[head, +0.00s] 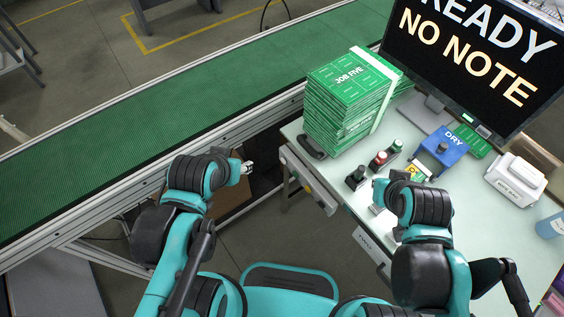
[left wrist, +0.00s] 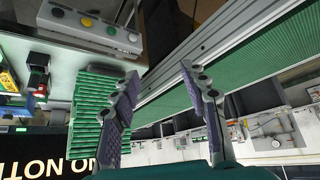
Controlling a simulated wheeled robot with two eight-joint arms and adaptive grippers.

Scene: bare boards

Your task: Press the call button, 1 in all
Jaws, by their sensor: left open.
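A grey button strip (head: 310,180) is mounted along the table's left edge. In the left wrist view the strip (left wrist: 95,27) shows several round buttons, yellow, green and pale. Separate button boxes stand on the table: one with a black top (head: 356,178), one red (head: 380,158) and one green (head: 394,147). I cannot read which one is the call button. My left gripper (head: 247,167) is left of the strip and apart from it; its fingers (left wrist: 157,80) are spread and empty.
A stack of green boards (head: 345,105) stands behind the buttons. A blue DRY box (head: 443,150), a white box (head: 515,180) and a monitor (head: 475,55) reading NO NOTE stand to the right. A green conveyor (head: 150,110) runs along the left, with a gap before the table.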

